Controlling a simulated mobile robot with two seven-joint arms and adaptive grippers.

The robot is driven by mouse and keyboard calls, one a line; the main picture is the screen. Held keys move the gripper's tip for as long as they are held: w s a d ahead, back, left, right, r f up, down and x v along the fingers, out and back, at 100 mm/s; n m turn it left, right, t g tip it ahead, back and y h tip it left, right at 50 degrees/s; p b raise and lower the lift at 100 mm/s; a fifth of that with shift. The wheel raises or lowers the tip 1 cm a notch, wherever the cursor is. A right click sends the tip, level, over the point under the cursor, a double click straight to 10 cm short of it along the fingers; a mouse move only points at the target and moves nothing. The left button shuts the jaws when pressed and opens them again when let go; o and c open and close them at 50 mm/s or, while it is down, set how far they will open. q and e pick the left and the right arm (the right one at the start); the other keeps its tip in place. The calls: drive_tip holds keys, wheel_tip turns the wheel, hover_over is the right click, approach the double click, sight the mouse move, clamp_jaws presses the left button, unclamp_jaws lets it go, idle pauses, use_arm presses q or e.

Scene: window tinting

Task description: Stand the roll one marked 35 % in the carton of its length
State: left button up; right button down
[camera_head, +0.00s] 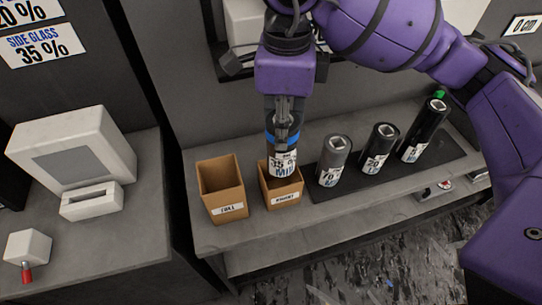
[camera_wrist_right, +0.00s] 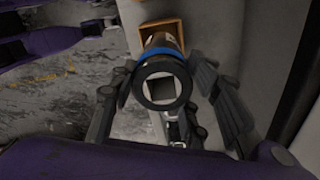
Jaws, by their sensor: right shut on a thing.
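The roll marked 35 % (camera_head: 282,162), dark with a blue band and white label, is upright in my right gripper (camera_head: 284,125), which is shut around its upper part. In the right wrist view, the roll's square-holed end (camera_wrist_right: 162,86) faces the camera between the fingers (camera_wrist_right: 165,100). The roll's lower end overlaps the opening of a brown carton that seems labelled SHORT (camera_head: 281,197); how far inside it is I cannot tell. A taller carton labelled FULL (camera_head: 222,207) stands empty to its left. My left gripper is not in view.
Three other rolls stand right of the cartons on a dark mat (camera_head: 455,150): a grey one (camera_head: 333,160), a black one (camera_head: 378,147) and a taller green-topped one (camera_head: 424,130). A white device (camera_head: 75,150) stands on the left counter. A SIDE GLASS 35 % sign (camera_head: 42,46) hangs above.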

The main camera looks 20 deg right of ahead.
sight(281, 162)
wheel_tip(281, 162, down, 11)
drive_tip(key=shift+w, duration=0.1)
drive_tip(key=shift+f, duration=0.35)
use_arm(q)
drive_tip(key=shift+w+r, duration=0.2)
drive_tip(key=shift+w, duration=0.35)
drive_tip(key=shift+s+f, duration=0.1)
use_arm(e)
drive_tip(key=shift+f, duration=0.15)
drive_tip(key=shift+f, duration=0.15)
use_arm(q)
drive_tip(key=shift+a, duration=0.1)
use_arm(e)
drive_tip(key=c, duration=1)
unclamp_jaws()
